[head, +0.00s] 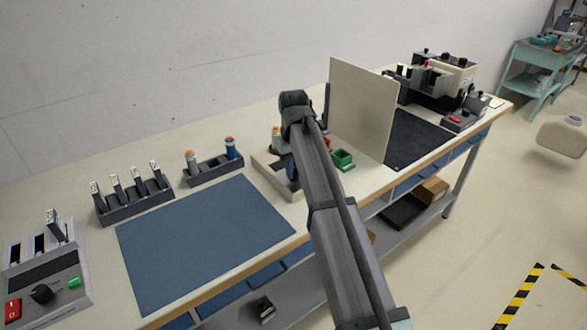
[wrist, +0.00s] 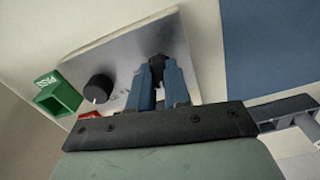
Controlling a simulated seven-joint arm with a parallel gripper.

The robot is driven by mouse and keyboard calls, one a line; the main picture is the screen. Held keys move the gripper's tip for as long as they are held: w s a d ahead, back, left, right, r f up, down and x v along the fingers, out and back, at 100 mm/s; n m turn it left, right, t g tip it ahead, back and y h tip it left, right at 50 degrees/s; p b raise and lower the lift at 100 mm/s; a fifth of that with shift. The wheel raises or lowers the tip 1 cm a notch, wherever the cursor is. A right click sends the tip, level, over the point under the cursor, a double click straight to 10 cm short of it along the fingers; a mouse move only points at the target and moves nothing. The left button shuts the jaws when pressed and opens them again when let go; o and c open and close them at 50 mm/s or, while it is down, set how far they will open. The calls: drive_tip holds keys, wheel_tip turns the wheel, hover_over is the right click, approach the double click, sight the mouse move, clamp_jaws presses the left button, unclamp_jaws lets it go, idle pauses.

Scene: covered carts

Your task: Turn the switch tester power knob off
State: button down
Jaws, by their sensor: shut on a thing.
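A light-coloured panel box (head: 262,168) stands at the table's middle, partly hidden behind my arm; its sloping face (wrist: 120,48) fills the wrist view's upper left. My gripper (wrist: 158,72) is over this face, its blue fingers shut on a dark knob (wrist: 157,62), which is mostly hidden between them. A second black knob (wrist: 97,88) with a white pointer mark sits to the left, apart from the fingers. I cannot read the face's lettering. In the head view my gripper (head: 291,172) is mostly hidden by my arm.
A green bin (head: 343,159) marked PASS and a red bin (wrist: 90,115) stand beside the box. An upright beige board (head: 360,105) is close on the right. A blue mat (head: 200,240) lies clear on the left; another device (head: 45,280) with a black knob is at far left.

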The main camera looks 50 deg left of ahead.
drive_tip(key=shift+n, duration=1)
drive_tip(key=c, duration=1.1)
unclamp_jaws()
drive_tip(key=shift+r, duration=0.1)
wheel_tip(320, 180, up, 14)
drive_tip(key=shift+f, duration=0.15)
drive_tip(key=shift+f, duration=0.1)
